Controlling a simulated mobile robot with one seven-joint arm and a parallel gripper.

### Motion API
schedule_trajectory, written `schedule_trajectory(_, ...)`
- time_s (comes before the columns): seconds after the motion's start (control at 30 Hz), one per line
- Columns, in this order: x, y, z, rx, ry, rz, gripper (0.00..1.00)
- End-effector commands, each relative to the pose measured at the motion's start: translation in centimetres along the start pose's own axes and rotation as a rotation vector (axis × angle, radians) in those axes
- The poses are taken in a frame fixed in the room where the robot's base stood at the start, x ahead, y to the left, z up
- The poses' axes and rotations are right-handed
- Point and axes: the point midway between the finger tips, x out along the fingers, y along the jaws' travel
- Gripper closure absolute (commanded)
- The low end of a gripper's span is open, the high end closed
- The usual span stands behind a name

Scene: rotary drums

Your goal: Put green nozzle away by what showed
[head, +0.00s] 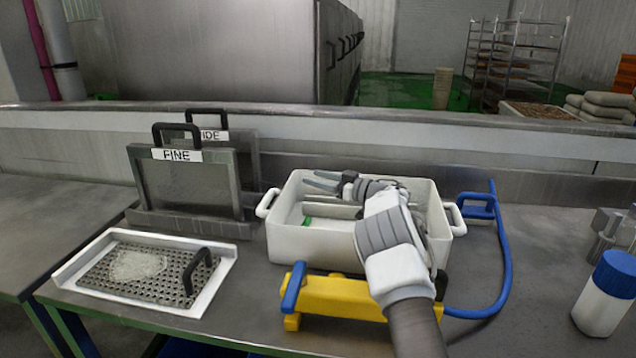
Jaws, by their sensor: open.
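A small green piece (307,221), probably the green nozzle, shows inside the white two-handled tub (300,243), in its left part near a grey divider (333,211). Most of it is hidden. My gripper (312,179) is open over the tub's back left, fingers pointing left; I see nothing between them. My arm hides the tub's right part. Left of the tub, a framed screen labelled FINE (188,188) stands upright in a rack. Behind it is another labelled screen (243,150), its label partly hidden and ending in "IDE". A perforated plate (150,290) with a pale patch (138,264) lies in a white tray (216,278).
A yellow body with a blue handle (320,297) lies in front of the tub, under my arm. A blue hose (507,262) curves right of the tub. A blue-capped white bottle (603,298) and metal blocks (607,232) stand at far right. Bench between hose and bottle is clear.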

Motion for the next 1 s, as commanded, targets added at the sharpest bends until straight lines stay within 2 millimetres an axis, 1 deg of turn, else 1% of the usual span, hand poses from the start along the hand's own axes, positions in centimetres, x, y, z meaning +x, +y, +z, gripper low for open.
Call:
schedule_trajectory(0.03, -0.7, 0.1, -0.2, 0.0, 0.0, 0.003, 0.42)
schedule_trajectory(0.3, -5.2, 0.1, -0.2, 0.001, 0.002, 0.003, 0.42)
schedule_trajectory(0.4, -6.5, 0.1, -0.2, 0.0, 0.001, 0.002, 0.42)
schedule_trajectory(0.5, -7.3, 0.1, -0.1, 0.0, 0.001, 0.001, 0.42)
schedule_trajectory(0.6, -7.5, 0.0, -0.1, -0.001, 0.001, 0.002, 0.42)
schedule_trajectory(0.67, -7.6, 0.2, -0.5, -0.006, 0.005, 0.013, 0.42)
schedule_trajectory(0.77, -8.0, 1.1, -2.4, -0.026, 0.02, 0.074, 0.42)
schedule_trajectory(0.87, -9.0, 2.8, -5.9, -0.06, 0.043, 0.196, 0.42)
schedule_trajectory(0.9, -9.6, 3.5, -7.5, -0.072, 0.053, 0.257, 0.42)
schedule_trajectory(1.0, -11.5, 5.0, -11.4, -0.093, 0.069, 0.414, 0.42)
